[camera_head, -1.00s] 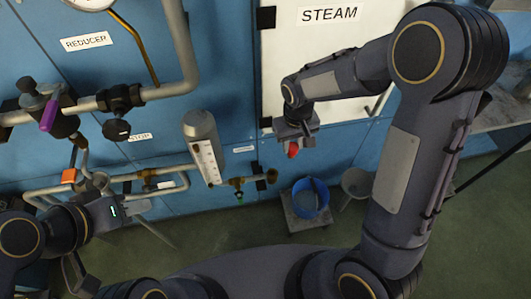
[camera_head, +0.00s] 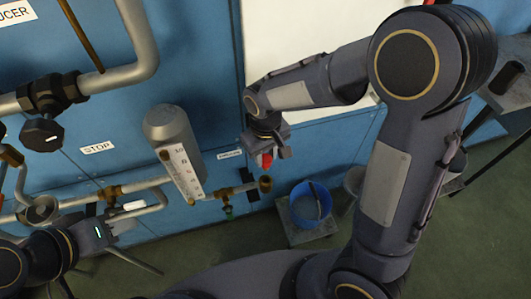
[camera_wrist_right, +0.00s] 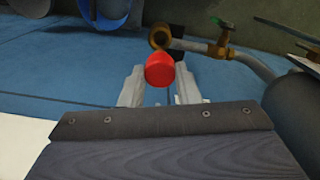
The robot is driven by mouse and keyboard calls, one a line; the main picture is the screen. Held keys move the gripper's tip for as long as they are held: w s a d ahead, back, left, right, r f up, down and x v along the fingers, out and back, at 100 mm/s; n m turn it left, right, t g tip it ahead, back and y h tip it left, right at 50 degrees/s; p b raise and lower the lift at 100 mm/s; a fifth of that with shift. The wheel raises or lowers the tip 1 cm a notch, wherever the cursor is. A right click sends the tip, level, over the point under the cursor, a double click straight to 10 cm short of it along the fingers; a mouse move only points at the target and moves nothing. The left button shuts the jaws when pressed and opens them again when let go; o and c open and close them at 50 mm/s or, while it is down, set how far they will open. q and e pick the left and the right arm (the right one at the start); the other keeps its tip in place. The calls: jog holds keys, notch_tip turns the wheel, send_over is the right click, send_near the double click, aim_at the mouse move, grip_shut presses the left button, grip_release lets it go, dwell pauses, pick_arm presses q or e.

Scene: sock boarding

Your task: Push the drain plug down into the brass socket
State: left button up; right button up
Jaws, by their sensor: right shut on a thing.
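The red drain plug (camera_head: 264,161) is held between the fingers of my right gripper (camera_head: 266,153). In the right wrist view the plug (camera_wrist_right: 160,69) sits between the pale fingertips of this gripper (camera_wrist_right: 161,86). The brass socket (camera_head: 265,184) is the open, round end of a pipe fitting, just below the plug in the head view. In the right wrist view the dark mouth of the socket (camera_wrist_right: 160,38) lies just beyond the plug, and the plug is outside it. My left gripper (camera_head: 138,243) is at lower left, its fingers spread and apparently empty.
A green-handled valve (camera_head: 227,210) is on the pipe left of the socket. A grey gauge cylinder (camera_head: 172,140) stands left of my right gripper. A blue bucket (camera_head: 311,205) stands on a low stand below right. Blue panels (camera_head: 205,60) are behind.

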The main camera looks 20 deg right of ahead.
aim_at(266, 167)
jog(key=shift+f+b, duration=2.05)
jog(key=shift+f, duration=0.9)
jog(key=shift+f+b, duration=1.3)
jog(key=shift+f, duration=0.6)
jog(key=o, duration=1)
jog(key=shift+o, duration=0.2)
notch_tip(266, 167, up, 8)
jog(key=p, duration=0.2)
jog(key=shift+f+p, duration=0.1)
jog(key=shift+p, duration=0.3)
